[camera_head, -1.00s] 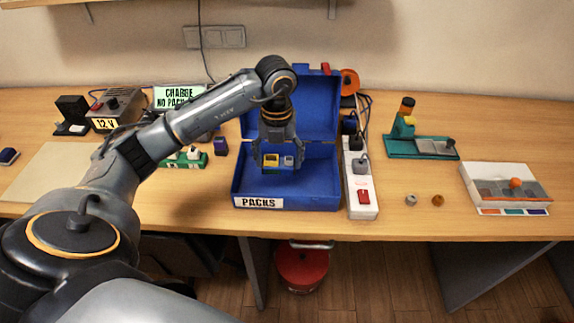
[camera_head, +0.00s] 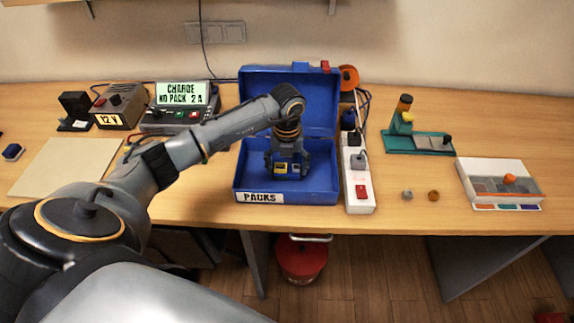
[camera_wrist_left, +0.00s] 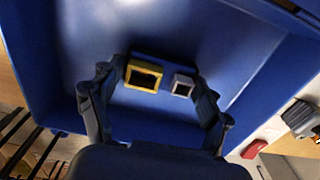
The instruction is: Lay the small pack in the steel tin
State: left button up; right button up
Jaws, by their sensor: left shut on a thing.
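The blue steel tin (camera_head: 315,190), labelled PACKS, stands open on the workbench with its lid raised behind it. My left gripper (camera_head: 288,166) reaches down inside the tin, over its floor. It is shut on the small pack (camera_head: 281,169), which shows a yellow and a pale connector end. In the left wrist view the pack (camera_wrist_left: 143,68) sits between the two fingers, with the tin's blue inside around it. I cannot tell whether the pack touches the floor. My right gripper is not in view.
A white power strip (camera_head: 358,190) runs close along the tin's right side. A charger (camera_head: 180,97) and a 12 V supply (camera_head: 121,105) stand at the back left. A teal fixture (camera_head: 418,142) and a white parts box (camera_head: 500,183) are on the right.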

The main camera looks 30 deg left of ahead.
aim_at(287, 170)
pick_arm(q)
jog(key=o, duration=1.2)
jog(key=shift+f, duration=0.1)
jog(key=shift+r+p, duration=0.3)
jog(key=shift+r+b, duration=0.3)
jog(key=shift+b, duration=0.05)
notch_tip(287, 170, up, 11)
jog(key=b, duration=0.3)
jog(key=shift+r, duration=0.1)
jog(key=shift+s, duration=0.1)
